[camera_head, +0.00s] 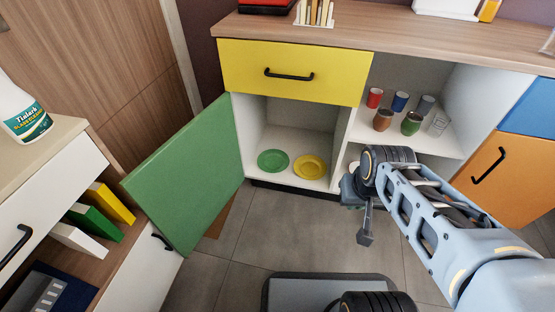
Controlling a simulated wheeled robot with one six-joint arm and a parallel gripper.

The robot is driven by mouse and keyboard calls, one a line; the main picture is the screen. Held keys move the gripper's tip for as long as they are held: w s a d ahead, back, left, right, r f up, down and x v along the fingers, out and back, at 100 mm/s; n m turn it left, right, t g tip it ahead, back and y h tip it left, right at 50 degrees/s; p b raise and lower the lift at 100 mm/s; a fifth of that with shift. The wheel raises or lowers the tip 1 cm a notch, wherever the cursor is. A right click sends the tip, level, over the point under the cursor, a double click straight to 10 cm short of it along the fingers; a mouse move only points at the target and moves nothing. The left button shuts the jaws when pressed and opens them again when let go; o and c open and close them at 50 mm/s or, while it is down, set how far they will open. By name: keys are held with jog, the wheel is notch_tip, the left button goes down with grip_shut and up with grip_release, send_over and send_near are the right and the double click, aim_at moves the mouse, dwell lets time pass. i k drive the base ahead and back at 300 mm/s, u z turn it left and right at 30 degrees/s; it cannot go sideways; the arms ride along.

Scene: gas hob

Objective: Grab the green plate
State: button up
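The green plate (273,161) lies flat on the floor of the open cupboard below the yellow drawer. A yellow plate (309,167) lies close to its right. My gripper (365,225) is outside the cupboard, to the right of and nearer than the plates, and points down over the grey floor. It is apart from both plates. I see it from the side, so its opening is unclear. Nothing shows in its grasp.
The green cupboard door (187,176) stands open on the left. Several cups, among them a green cup (411,123), stand on the right shelf. The yellow drawer (291,70) above is shut. Grey floor (290,225) before the cupboard is clear. A left cabinet holds books (98,221).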

aim_at(273, 161)
jog(key=i, duration=0.9)
jog(key=u, duration=1.2)
